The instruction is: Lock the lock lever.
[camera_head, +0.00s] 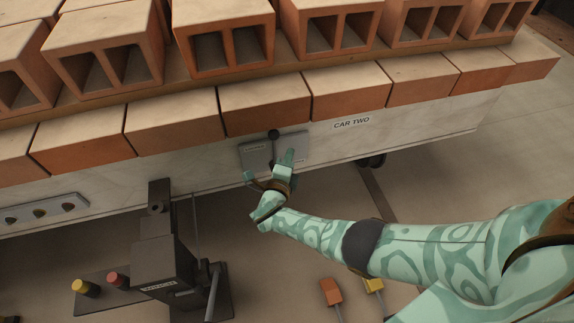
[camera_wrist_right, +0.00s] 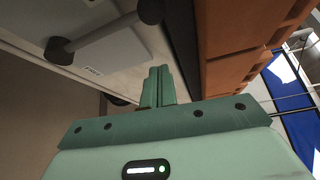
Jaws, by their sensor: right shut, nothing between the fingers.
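The lock lever (camera_wrist_right: 105,29) is a grey bar with a dark round knob (camera_wrist_right: 150,10) at one end and a dark pivot (camera_wrist_right: 60,50) at the other. It sits on a light grey plate (camera_wrist_right: 128,52) on the car's side. In the head view the knob (camera_head: 273,134) is at the plate's top, with the bar running down from it. My right gripper (camera_head: 291,154) is shut and empty, just right of the lever in the head view. Its closed fingertips (camera_wrist_right: 158,74) show apart from the lever in the wrist view. My left gripper is out of view.
Orange hollow bricks (camera_head: 220,50) line the car above the plate, with solid-faced bricks (camera_head: 265,105) overhanging it. A label (camera_head: 352,123) reads CAR TWO. A dark control stand (camera_head: 165,265) with red and yellow buttons stands at lower left. Two pedals (camera_head: 331,291) lie on the floor.

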